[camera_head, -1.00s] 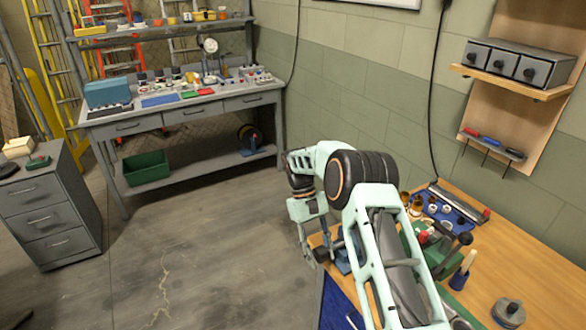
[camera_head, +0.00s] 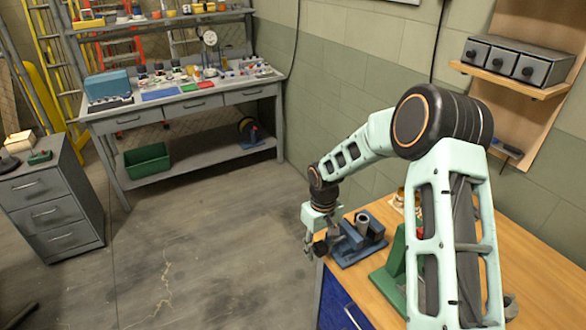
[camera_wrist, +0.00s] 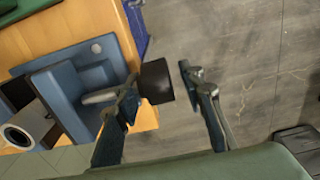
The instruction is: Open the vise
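The blue vise (camera_head: 362,240) stands at the left corner of the wooden workbench, with a grey cylinder (camera_head: 363,222) upright on it. In the wrist view the vise (camera_wrist: 85,75) is at the left. A grey shaft (camera_wrist: 98,97) runs from it toward a black knob (camera_wrist: 156,82). My gripper (camera_head: 318,244) is at the vise's left end in the head view. In the wrist view my gripper (camera_wrist: 160,76) is open, its fingers apart on either side of the knob. The left finger overlaps the shaft and knob edge; I cannot tell whether it touches. A gap shows at the right finger.
The wooden workbench (camera_head: 540,270) carries a green tool (camera_head: 392,272) beside the vise, partly behind my arm. A blue panel (camera_head: 336,303) is at the bench's front. The concrete floor (camera_head: 215,240) to the left is open. A grey drawer cabinet (camera_head: 50,210) stands far left.

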